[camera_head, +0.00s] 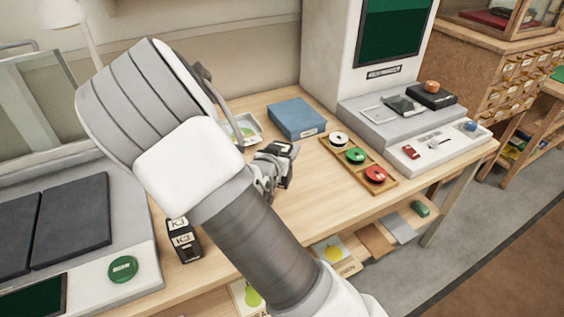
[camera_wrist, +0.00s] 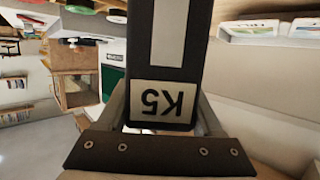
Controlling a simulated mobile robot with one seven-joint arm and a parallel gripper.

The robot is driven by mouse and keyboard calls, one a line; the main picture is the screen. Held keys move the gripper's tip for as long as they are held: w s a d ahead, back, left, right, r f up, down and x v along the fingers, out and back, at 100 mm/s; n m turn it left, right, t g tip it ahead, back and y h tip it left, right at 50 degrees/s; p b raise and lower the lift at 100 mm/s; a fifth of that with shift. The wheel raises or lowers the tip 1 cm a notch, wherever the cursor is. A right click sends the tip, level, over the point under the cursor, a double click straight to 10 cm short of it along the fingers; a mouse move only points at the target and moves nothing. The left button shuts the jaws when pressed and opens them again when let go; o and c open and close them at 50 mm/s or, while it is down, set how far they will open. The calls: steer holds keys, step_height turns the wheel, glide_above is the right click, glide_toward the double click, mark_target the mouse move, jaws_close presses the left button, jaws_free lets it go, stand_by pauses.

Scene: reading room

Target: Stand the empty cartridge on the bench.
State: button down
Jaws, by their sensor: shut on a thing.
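My gripper (camera_head: 268,170) is over the middle of the wooden bench (camera_head: 298,212), partly hidden behind my arm in the head view. It is shut on a black cartridge (camera_head: 287,177). In the wrist view the held cartridge (camera_wrist: 160,85) fills the space between the fingers, and its pale label reads K5 upside down. Whether it touches the bench I cannot tell. Another black cartridge or pair of cartridges (camera_head: 184,242) with pale labels stands on the bench at the left, beside my arm.
A blue box (camera_head: 297,118) and a pale tray (camera_head: 247,128) sit at the back of the bench. A wooden tray (camera_head: 378,190) holds white, green and red reels at the right. A grey machine (camera_head: 365,100) stands behind it. Bare bench lies between my gripper and the wooden tray.

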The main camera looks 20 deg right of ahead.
steer(key=shift+w+f+b, duration=0.2)
steer(key=shift+w+f, duration=0.1)
steer(key=shift+f, duration=0.5)
steer(key=shift+w+f+b, duration=0.25)
steer(key=shift+f, duration=0.6)
steer(key=shift+w+f+b, duration=0.2)
steer(key=shift+w+f, duration=0.1)
steer(key=shift+f, duration=0.5)
steer(key=shift+f, duration=0.15)
steer(key=shift+f, duration=0.15)
steer(key=shift+c, duration=0.2)
jaws_free()
steer(key=shift+r, duration=0.2)
